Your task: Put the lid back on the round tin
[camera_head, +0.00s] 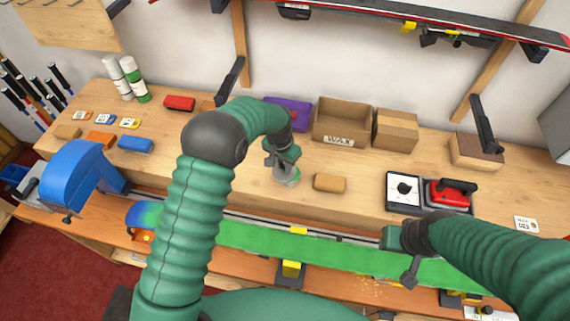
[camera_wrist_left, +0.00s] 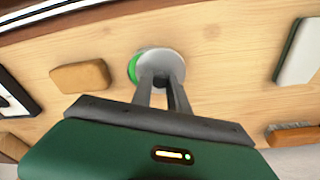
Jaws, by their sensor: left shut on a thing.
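My left gripper (camera_head: 287,172) points down over the bench and is shut on a light grey round lid (camera_wrist_left: 170,60). In the left wrist view both fingers meet at the lid's middle. A green crescent of the round tin (camera_wrist_left: 133,68) shows at the lid's left edge; the rest of the tin is hidden under the lid. In the head view the lid and tin are a small grey-green round shape (camera_head: 289,181). I cannot tell whether the lid touches the tin. My right gripper (camera_head: 389,238) is over the green ski; its fingers are not clear.
A tan block (camera_head: 330,183) lies just right of the tin. The open wax box (camera_head: 341,122) and a purple item (camera_head: 290,113) stand behind it. A red iron (camera_head: 450,193) is at the right. The green ski (camera_head: 320,255) runs along the front. Bench left of the tin is hidden by my arm.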

